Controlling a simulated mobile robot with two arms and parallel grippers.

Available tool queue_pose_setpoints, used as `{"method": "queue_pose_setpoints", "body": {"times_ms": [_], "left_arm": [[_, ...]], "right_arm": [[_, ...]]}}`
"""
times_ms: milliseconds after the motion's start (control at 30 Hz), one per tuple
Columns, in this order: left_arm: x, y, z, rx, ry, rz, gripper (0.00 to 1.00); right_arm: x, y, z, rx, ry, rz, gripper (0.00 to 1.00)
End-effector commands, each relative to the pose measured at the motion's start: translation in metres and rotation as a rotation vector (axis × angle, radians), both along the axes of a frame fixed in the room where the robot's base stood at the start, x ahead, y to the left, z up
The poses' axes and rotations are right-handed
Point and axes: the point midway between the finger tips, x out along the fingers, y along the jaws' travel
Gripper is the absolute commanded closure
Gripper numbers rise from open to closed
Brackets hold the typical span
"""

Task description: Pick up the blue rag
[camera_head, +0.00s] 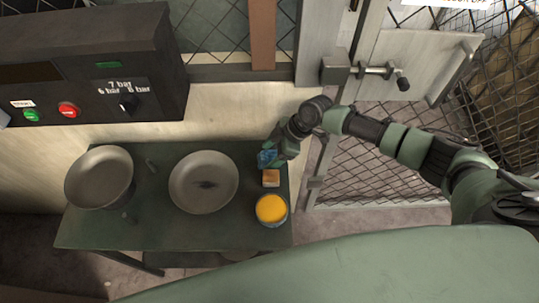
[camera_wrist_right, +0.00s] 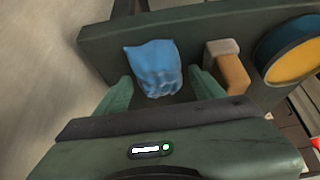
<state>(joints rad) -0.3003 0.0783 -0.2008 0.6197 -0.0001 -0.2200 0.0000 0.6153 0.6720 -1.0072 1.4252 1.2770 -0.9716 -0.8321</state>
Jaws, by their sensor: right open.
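The blue rag (camera_head: 265,158) lies crumpled near the back right corner of the green table (camera_head: 112,229). In the right wrist view the rag (camera_wrist_right: 154,66) sits between and just beyond the fingertips of my right gripper (camera_wrist_right: 160,84). The gripper (camera_head: 277,155) is open, with one green finger on each side of the rag. I cannot tell whether the fingers touch it. In the head view the gripper partly covers the rag. My left gripper is not in view.
A small brown-and-pale block (camera_wrist_right: 231,67) lies close beside the right finger. A tin with yellow contents (camera_head: 271,209) stands nearer the front. Two grey bowls (camera_head: 203,181) (camera_head: 99,177) are to the left. A control box (camera_head: 95,62) and mesh gate (camera_head: 378,160) stand behind and right.

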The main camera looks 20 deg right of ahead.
Motion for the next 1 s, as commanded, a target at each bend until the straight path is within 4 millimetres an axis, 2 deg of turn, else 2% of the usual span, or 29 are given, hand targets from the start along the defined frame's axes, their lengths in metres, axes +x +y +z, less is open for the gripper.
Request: {"method": "queue_pose_setpoints", "body": {"times_ms": [133,167,300,400,767,867,1000], "left_arm": [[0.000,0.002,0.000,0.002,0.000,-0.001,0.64],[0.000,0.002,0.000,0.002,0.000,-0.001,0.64],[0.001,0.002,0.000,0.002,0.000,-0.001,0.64],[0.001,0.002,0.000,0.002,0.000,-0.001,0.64],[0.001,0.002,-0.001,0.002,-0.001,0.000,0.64],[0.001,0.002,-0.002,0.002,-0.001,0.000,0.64],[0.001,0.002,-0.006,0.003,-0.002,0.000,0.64]], "right_arm": [[0.000,0.000,-0.001,-0.001,0.000,0.000,0.32],[0.000,0.000,0.000,-0.001,0.000,0.000,0.34],[0.000,0.000,0.000,-0.001,0.000,0.000,0.73],[0.000,-0.001,0.000,-0.001,0.000,0.000,0.99],[0.000,0.000,0.004,0.000,-0.001,0.000,0.99],[0.001,-0.001,0.012,0.000,-0.002,-0.001,0.99],[0.001,-0.001,0.033,0.000,-0.007,0.001,0.99]]}}
